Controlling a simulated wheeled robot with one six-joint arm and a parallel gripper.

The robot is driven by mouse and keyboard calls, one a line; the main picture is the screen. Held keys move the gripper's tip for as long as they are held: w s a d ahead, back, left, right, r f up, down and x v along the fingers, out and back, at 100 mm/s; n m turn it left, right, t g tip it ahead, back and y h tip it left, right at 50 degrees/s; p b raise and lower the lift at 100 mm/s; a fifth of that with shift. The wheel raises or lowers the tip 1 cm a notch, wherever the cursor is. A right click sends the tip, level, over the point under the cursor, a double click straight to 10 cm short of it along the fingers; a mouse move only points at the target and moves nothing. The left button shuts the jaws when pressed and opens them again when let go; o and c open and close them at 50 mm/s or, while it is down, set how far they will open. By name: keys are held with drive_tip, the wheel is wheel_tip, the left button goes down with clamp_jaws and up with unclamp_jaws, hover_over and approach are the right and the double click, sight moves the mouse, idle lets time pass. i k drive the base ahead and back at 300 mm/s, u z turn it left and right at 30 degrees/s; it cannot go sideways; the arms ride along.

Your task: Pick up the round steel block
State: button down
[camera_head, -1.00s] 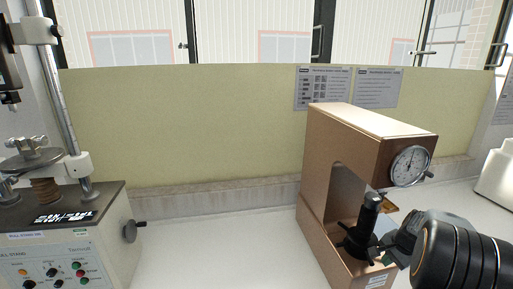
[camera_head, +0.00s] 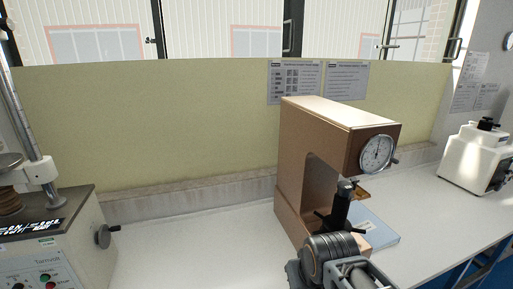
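I cannot make out the round steel block for certain. A brown bench hardness tester (camera_head: 294,160) with a round dial gauge (camera_head: 376,153) stands right of centre. Its dark upright spindle (camera_head: 340,210), with a small cap on top, rises under the head. Dark spokes show at the spindle's lower part. My arm's dark rounded wrist is in front of the tester's base, at the bottom of the view. A small grey part of my gripper (camera_head: 293,273) shows at the wrist's left. Its fingertips cannot be made out, so neither its opening nor any held thing shows.
A flat pale blue item (camera_head: 372,232) lies right of the tester. A white machine (camera_head: 475,158) stands at the far right. A grey test stand (camera_head: 60,250) is at the left. The white bench (camera_head: 190,245) between stand and tester is clear. A yellow-green panel (camera_head: 150,120) closes the back.

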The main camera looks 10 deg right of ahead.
sight(344, 186)
drive_tip(key=u, duration=2.45)
drive_tip(key=k, duration=0.85)
drive_tip(key=z, duration=0.95)
drive_tip(key=i, duration=0.45)
